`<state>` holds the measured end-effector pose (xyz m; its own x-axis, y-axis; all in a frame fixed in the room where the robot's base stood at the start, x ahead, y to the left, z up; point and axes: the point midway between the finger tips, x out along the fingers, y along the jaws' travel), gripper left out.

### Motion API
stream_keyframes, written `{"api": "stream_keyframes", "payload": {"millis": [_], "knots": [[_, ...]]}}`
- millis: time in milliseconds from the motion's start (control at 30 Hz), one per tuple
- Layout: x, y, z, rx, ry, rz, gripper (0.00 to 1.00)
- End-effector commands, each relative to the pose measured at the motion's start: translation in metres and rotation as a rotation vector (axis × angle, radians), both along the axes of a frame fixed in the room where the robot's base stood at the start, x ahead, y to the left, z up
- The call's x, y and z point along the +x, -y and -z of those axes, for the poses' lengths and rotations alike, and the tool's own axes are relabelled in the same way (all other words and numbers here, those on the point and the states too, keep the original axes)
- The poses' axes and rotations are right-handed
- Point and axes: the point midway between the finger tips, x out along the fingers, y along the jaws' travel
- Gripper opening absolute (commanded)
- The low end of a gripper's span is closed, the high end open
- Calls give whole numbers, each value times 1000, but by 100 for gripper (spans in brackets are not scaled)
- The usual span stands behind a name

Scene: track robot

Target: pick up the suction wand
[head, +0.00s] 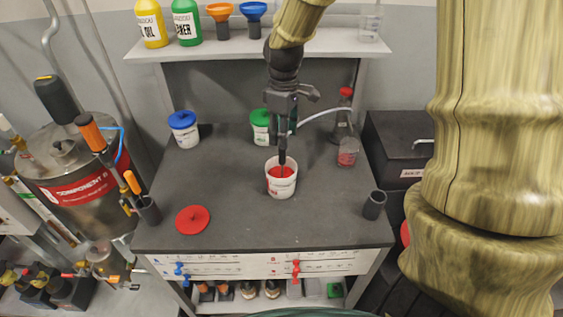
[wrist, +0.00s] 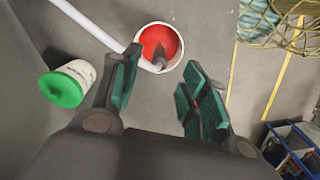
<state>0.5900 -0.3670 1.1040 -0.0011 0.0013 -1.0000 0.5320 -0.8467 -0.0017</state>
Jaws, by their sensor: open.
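The suction wand (head: 282,152) is a thin dark rod. It stands roughly upright in a white tub with red contents (head: 281,178) on the grey bench. In the wrist view the wand (wrist: 159,55) reaches into the tub (wrist: 178,61). A white hose (head: 318,117) runs from near its top to a clear bottle with a red cap (head: 347,150). My gripper (head: 288,122) is above the tub, close to the wand's upper end. In the wrist view my gripper (wrist: 161,68) is open, with the wand and hose end showing between its fingertips. Contact cannot be told.
A green-lidded tub (head: 261,127) and a blue-lidded tub (head: 184,129) stand at the back of the bench. A red lid (head: 192,219) lies at front left. Dark cups stand at the right edge (head: 374,204) and left edge (head: 148,209). A shelf (head: 225,46) overhangs the back.

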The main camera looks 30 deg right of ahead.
Motion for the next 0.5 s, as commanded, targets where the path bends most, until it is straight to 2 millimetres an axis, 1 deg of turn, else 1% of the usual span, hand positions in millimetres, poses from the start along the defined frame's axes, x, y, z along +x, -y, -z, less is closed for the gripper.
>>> {"api": "stream_keyframes", "payload": {"millis": [100, 367, 500], "knots": [[0, 0, 9, 0, -1, 0, 44], [1, -2, 18, 0, -1, -2, 44], [2, -2, 29, 0, -2, -3, 44]]}}
